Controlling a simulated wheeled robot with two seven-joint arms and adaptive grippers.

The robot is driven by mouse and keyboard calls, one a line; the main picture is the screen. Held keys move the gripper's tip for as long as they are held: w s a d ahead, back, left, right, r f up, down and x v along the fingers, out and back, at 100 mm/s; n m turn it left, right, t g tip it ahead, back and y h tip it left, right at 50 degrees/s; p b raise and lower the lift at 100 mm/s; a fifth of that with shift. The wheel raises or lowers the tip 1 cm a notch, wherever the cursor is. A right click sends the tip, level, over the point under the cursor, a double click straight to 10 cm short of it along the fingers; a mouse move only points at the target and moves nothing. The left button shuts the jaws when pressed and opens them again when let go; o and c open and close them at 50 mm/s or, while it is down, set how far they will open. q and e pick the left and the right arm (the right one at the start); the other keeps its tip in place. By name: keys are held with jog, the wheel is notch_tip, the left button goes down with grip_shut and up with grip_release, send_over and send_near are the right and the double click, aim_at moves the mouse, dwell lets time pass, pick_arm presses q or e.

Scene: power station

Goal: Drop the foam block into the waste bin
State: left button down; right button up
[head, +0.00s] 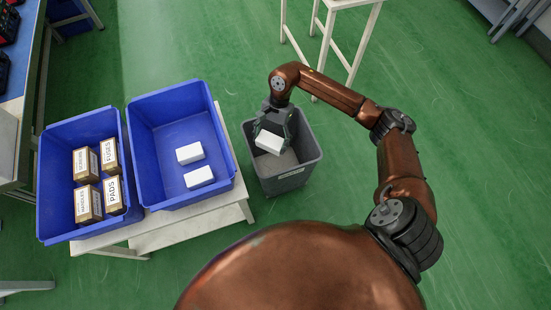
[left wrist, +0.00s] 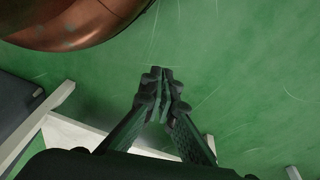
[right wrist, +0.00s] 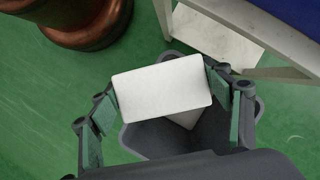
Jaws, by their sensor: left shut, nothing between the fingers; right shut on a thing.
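A white foam block (head: 269,143) is held in my right gripper (head: 272,128), over the opening of the grey waste bin (head: 287,181). In the right wrist view the block (right wrist: 162,88) lies between the two fingers, with the bin (right wrist: 150,142) below it. Part of another white thing (right wrist: 186,118) shows under the block there; I cannot tell what it is. Two more white blocks (head: 189,153) (head: 199,177) lie in the right blue crate (head: 226,183). My left gripper (left wrist: 162,75) is shut and empty above the green floor; it is not in the head view.
The left blue crate (head: 58,140) holds several labelled boxes (head: 87,165). Both crates stand on a pale low table (head: 180,232), close to the bin's left side. A white stand (head: 325,35) is behind the bin. Green floor is free to the right.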

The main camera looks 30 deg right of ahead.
pick_arm(q)
jog(key=w+d+r+b, duration=0.35)
jog(key=r+b, duration=0.25)
jog(key=b, duration=0.5)
jog(key=w+d+f+t+h+b, duration=0.1)
jog(key=w+d+f+t+b, duration=0.1)
jog(key=w+f+b, duration=0.1)
jog(key=shift+w+f+h, duration=0.2)
jog(key=shift+w+h, duration=0.2)
jog(key=shift+w, duration=0.35)
pick_arm(e)
jog(key=w+d+f+m+t, duration=0.1)
jog(key=w+d+f+m, duration=0.1)
jog(key=f, duration=0.5)
jog(key=w+d+f+m+t, duration=0.1)
jog(key=w+d+f+m, duration=0.1)
jog(key=d+f, duration=0.3)
jog(key=w+d+f+m+t, duration=0.1)
jog(key=w+d+f+m, duration=0.2)
jog(key=f, duration=0.5)
jog(key=shift+d+f+m, duration=0.3)
jog(key=shift+d+m, duration=0.5)
jog(key=shift+d, duration=0.05)
jog(key=o, duration=0.9)
jog(key=v, duration=1.2)
jog(key=shift+s+d, duration=0.15)
jog(key=shift+d, duration=0.1)
